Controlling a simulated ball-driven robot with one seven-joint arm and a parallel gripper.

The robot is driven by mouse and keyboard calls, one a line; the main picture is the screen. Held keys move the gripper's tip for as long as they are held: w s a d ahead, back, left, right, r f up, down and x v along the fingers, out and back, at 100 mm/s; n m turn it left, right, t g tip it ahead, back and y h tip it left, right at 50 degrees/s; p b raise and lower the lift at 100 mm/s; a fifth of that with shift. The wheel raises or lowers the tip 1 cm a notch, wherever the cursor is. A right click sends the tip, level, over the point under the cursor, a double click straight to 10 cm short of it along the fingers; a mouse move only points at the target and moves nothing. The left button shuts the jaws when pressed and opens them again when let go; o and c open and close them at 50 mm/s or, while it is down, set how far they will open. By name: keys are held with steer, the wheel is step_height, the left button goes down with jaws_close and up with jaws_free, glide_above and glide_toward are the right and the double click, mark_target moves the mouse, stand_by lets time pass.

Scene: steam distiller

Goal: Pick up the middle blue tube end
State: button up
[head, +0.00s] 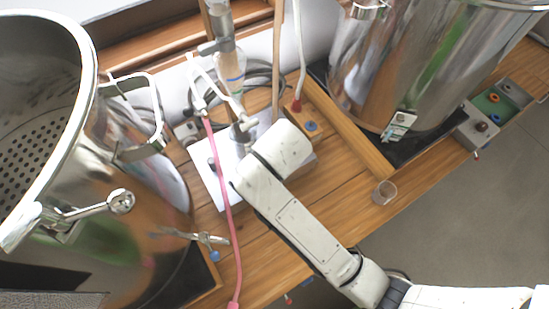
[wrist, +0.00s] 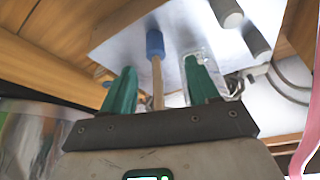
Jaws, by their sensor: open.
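In the wrist view a blue tube end (wrist: 155,43) tips a thin tan tube (wrist: 157,85). My gripper (wrist: 159,66) is open, with one green finger on each side of the tan tube. The blue end shows a little beyond the fingertips, against a pale box. Neither finger clearly touches the tube. In the head view the tan tube (head: 277,60) runs down behind my white arm. The arm hides its lower end and my gripper there.
The pale box (head: 209,185) stands on the wooden bench (head: 255,255). A pink hose (head: 222,170) hangs left of my arm. Large steel vessels stand at left (head: 125,225) and right (head: 395,70). A small clear cup (head: 384,192) sits near the bench's edge.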

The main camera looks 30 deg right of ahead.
steer(key=shift+d+p+x, duration=0.2)
steer(key=shift+p+x, duration=0.1)
steer(key=shift+x, duration=1.4)
steer(key=shift+d+p+x, duration=0.2)
steer(key=shift+p+x, duration=0.05)
steer(key=shift+x, duration=1.5)
steer(key=shift+r, duration=0.15)
jaws_close()
